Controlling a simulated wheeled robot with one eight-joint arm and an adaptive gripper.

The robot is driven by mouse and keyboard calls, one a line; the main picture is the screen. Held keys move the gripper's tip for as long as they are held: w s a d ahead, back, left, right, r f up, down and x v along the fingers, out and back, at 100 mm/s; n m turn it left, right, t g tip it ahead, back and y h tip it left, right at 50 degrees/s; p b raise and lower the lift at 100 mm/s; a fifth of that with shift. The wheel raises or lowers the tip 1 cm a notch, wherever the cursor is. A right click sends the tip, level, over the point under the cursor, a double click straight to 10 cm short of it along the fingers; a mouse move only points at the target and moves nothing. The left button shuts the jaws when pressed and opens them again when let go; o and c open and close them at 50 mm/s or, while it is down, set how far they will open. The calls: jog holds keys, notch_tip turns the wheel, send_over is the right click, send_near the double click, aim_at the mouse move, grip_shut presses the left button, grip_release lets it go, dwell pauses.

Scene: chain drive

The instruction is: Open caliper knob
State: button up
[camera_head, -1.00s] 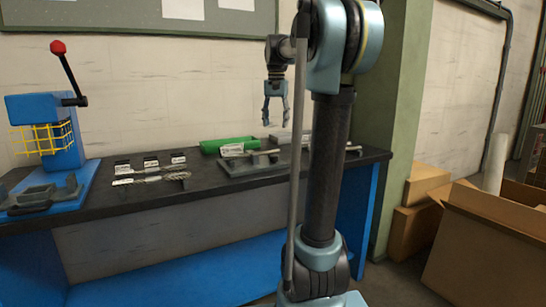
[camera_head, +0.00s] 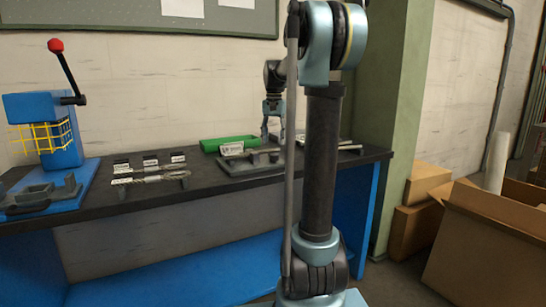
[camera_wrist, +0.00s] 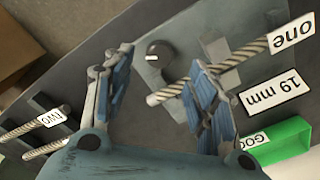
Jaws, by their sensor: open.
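A grey caliper fixture (camera_head: 247,169) lies on the dark bench below my gripper (camera_head: 273,138). In the wrist view, its grey plate (camera_wrist: 170,32) shows a dark round part (camera_wrist: 152,56) with a small white mark, which looks like the knob. My gripper (camera_wrist: 158,58) is open and empty, with one finger on each side of this dark part in the picture. I cannot tell whether it touches. A twisted rod labelled "one" (camera_wrist: 240,53) crosses the fixture and passes behind the right finger. A "19 mm" label (camera_wrist: 275,91) stands beside it.
A green bin (camera_head: 215,145) stands behind the fixture. Rods on holders (camera_head: 150,179) lie left on the bench, and a blue press (camera_head: 45,130) stands farther left. A rod labelled "two" (camera_wrist: 35,124) shows at left in the wrist view. Cardboard boxes (camera_head: 480,230) stand right of the bench.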

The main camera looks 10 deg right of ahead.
aim_at(274, 155)
jog(key=shift+f, duration=3.6)
jog(key=c, duration=1)
